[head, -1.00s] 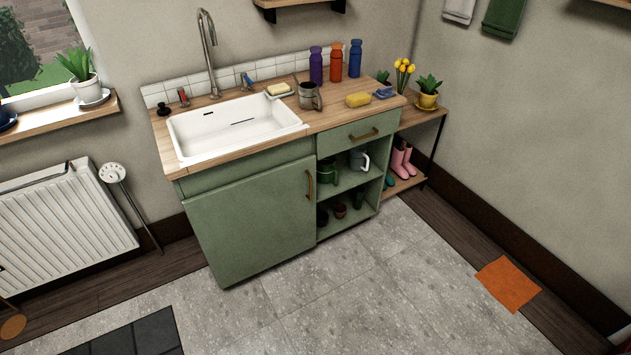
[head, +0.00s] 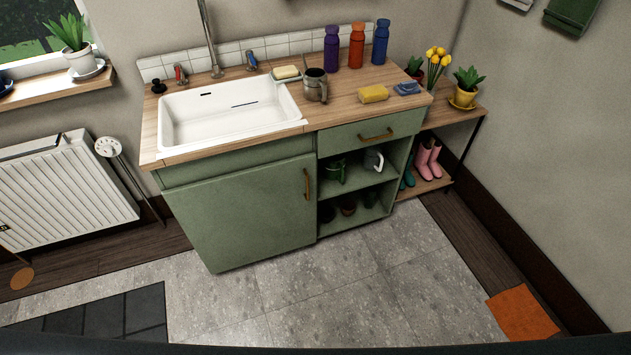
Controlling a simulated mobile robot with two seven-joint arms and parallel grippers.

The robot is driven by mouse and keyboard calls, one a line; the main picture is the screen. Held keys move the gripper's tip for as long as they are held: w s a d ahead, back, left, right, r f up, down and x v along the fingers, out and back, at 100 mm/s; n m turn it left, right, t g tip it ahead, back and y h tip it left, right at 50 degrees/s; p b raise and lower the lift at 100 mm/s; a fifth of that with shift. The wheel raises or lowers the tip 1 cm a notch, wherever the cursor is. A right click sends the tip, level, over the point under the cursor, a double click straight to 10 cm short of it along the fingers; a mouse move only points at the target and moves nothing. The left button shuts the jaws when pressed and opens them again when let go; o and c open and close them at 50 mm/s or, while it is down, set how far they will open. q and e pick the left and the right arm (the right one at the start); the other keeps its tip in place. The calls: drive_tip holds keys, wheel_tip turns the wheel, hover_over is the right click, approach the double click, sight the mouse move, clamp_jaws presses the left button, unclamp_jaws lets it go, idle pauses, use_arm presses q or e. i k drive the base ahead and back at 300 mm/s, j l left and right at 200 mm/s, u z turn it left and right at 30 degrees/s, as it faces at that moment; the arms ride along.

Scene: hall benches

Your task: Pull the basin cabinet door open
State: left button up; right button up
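The green basin cabinet door (head: 245,217) is shut beneath the white basin (head: 228,117) in the head view. Its brass handle (head: 307,184) stands upright near the door's right edge. The cabinet has a wooden worktop (head: 345,88), a drawer (head: 352,136) to the right of the door, and open shelves (head: 358,198) below that drawer. Neither of my grippers shows in the head view.
Grey floor tiles (head: 330,300) in front of the cabinet are clear. A dark mat (head: 110,317) lies at the lower left and an orange cloth (head: 522,313) at the lower right. A white radiator (head: 65,190) stands on the left. A plant bench (head: 450,120) adjoins the right side.

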sight(250, 216)
drive_tip(key=i+l, duration=0.2)
drive_tip(key=l, duration=0.15)
drive_tip(key=i+l+u, duration=0.1)
drive_tip(key=i+l, duration=0.35)
drive_tip(key=l, duration=0.25)
